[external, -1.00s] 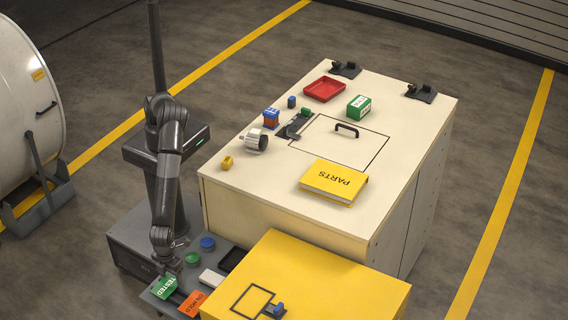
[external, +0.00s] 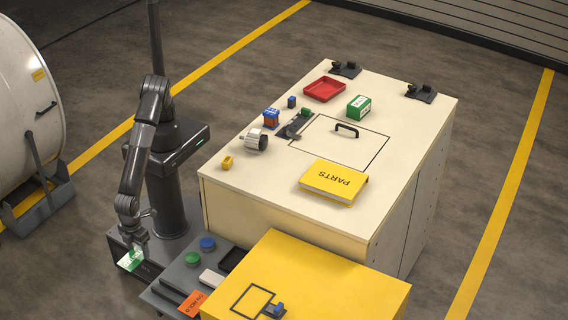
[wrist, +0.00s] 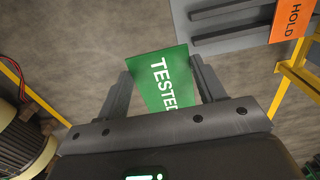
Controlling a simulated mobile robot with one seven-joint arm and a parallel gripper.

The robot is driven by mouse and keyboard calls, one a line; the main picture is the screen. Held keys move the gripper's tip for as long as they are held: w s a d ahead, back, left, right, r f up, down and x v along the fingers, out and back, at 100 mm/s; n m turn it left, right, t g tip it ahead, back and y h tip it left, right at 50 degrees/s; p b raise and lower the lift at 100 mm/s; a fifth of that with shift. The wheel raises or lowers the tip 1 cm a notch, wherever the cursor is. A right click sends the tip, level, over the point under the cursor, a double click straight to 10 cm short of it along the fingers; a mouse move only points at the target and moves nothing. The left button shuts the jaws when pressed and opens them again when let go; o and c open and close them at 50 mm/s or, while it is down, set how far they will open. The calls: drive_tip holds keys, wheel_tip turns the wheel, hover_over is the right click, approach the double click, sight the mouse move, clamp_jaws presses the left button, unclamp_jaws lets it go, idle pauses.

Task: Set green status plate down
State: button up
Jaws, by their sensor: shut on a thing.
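The green status plate (wrist: 162,80), marked TESTED in white, is held between the fingers of my gripper (wrist: 164,88) in the wrist view. In the external view the green plate (external: 131,260) hangs under my gripper (external: 135,250), left of the grey tray and beside my own base. The plate is clear of the tray. An orange plate marked HOLD (external: 193,304) stands at the tray's front; it also shows in the wrist view (wrist: 291,20).
The grey tray (external: 172,270) carries a green round piece (external: 193,258), a blue round piece (external: 207,243) and a white block (external: 212,278). A yellow cabinet (external: 340,285) stands right of it. A cream bench (external: 250,200) with several items is behind.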

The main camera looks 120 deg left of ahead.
drive_tip(key=w+a+r+n, duration=0.8)
drive_tip(key=w+a+r, duration=0.5)
drive_tip(key=w+a, duration=0.15)
drive_tip(key=w+a+r+n, duration=0.2)
drive_tip(key=a+r+n, duration=0.35)
drive_tip(key=a, duration=0.45)
drive_tip(key=w+a+r+n, duration=0.1)
drive_tip(key=a+r+n, duration=0.3)
drive_tip(key=a+r, duration=0.45)
hover_over(265, 177)
drive_tip(key=shift+n, duration=0.25)
drive_tip(key=f, duration=0.7)
drive_tip(key=shift+s+d+f, duration=0.15)
drive_tip(key=shift+s+d, duration=0.05)
drive_tip(key=shift+s, duration=0.1)
drive_tip(key=shift+w+a+f, duration=0.2)
drive_tip(key=shift+a+f, duration=0.1)
drive_tip(key=shift+f, duration=1.85)
drive_tip(key=shift+f, duration=0.1)
